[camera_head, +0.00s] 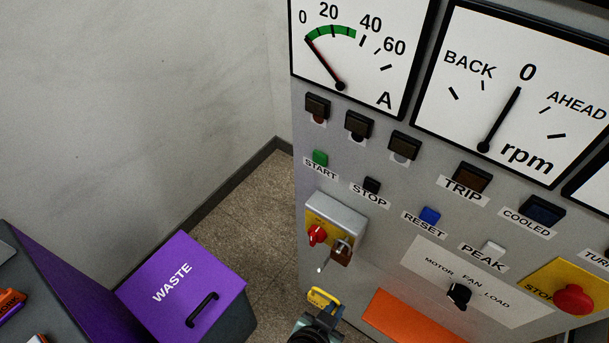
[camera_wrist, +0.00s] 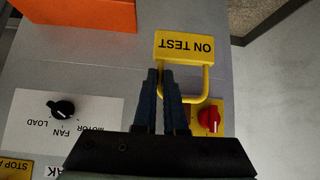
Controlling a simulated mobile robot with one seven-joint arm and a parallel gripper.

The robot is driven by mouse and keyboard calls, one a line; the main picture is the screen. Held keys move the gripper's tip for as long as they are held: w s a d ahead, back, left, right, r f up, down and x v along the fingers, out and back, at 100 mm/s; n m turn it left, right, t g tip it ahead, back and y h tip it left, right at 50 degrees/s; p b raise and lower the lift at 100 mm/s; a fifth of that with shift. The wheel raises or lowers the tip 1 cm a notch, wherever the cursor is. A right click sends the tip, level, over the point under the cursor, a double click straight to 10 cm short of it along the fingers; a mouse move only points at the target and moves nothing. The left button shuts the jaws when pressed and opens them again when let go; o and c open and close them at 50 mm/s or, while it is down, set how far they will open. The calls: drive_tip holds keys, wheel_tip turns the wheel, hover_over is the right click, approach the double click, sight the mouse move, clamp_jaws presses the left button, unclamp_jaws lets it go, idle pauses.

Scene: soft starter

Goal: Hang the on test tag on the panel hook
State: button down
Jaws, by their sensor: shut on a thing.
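The yellow on test tag (camera_wrist: 184,46) has a plate with black lettering, upside down in the wrist view, and a yellow loop. My gripper (camera_wrist: 160,72) is shut on the left side of that loop. In the head view the tag (camera_head: 324,298) is at the bottom centre, just above my gripper (camera_head: 318,318), in front of the grey panel (camera_head: 385,270). A small pale-tipped peg (camera_head: 320,268) shows below the red rotary switch (camera_head: 317,234); I cannot tell for sure that it is the panel hook. The tag appears apart from it.
A brown padlock (camera_head: 341,252) hangs at the switch box. An orange box (camera_head: 412,318) is to the right of the tag. A black selector knob (camera_head: 459,294) and red stop button (camera_head: 573,299) are farther right. A purple waste bin (camera_head: 205,270) stands left.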

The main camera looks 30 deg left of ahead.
drive_tip(key=s+a+f+b, duration=0.1)
drive_tip(key=a+f+b, duration=0.5)
drive_tip(key=f+b, duration=0.4)
drive_tip(key=b, duration=0.6)
drive_tip(key=shift+s+a+f+m+h, duration=0.3)
drive_tip(key=shift+s+a+m, duration=0.05)
drive_tip(key=shift+m, duration=0.05)
drive_tip(key=shift+r, duration=0.1)
drive_tip(key=w+f+b, duration=0.1)
drive_tip(key=w+f, duration=0.2)
drive_tip(key=w, duration=0.9)
drive_tip(key=shift+w+d+f+b, duration=0.2)
drive_tip(key=shift+w+b, duration=0.1)
drive_tip(key=shift+w, duration=0.1)
idle(0.8)
